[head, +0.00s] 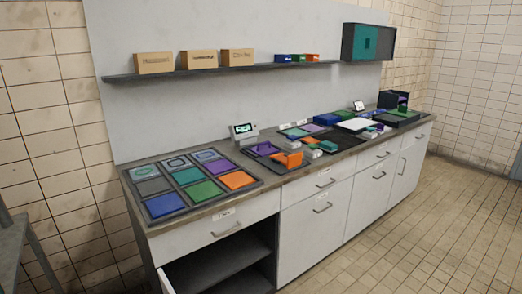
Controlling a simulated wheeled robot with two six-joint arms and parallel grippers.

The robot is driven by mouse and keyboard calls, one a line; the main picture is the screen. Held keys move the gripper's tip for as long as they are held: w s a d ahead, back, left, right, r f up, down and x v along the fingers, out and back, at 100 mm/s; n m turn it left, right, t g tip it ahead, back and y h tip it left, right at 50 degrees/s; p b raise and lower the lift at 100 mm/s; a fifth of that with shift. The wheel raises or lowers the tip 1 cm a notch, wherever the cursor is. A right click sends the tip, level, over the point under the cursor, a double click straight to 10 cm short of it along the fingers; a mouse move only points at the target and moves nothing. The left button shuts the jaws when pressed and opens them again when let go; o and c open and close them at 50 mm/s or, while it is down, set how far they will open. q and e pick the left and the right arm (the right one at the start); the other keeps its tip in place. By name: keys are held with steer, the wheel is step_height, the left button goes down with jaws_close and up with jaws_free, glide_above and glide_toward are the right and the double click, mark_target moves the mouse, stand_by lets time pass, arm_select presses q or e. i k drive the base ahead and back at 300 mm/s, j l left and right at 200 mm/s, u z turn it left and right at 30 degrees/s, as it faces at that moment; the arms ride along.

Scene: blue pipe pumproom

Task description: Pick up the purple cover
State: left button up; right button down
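Several flat purple pieces show in the head view, and I cannot tell which one is the cover. One purple square (219,166) lies in the dark sorting tray (255,194) at the near left end of the counter. Another purple piece (264,148) lies on a smaller dark tray to the right of it, beside an orange block (289,159). A small purple patch (311,128) shows farther along the counter. Neither of my grippers is in view.
The white counter cabinet (311,238) has an open compartment (230,262) at lower left. A small display (244,130) stands at the counter's back. Boxes (198,59) sit on the wall shelf (223,71). The tiled floor (400,235) at right is clear.

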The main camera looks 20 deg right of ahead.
mark_target(262, 149)
steer(key=k+l, duration=0.1)
steer(key=l, duration=2.35)
steer(key=i, duration=0.05)
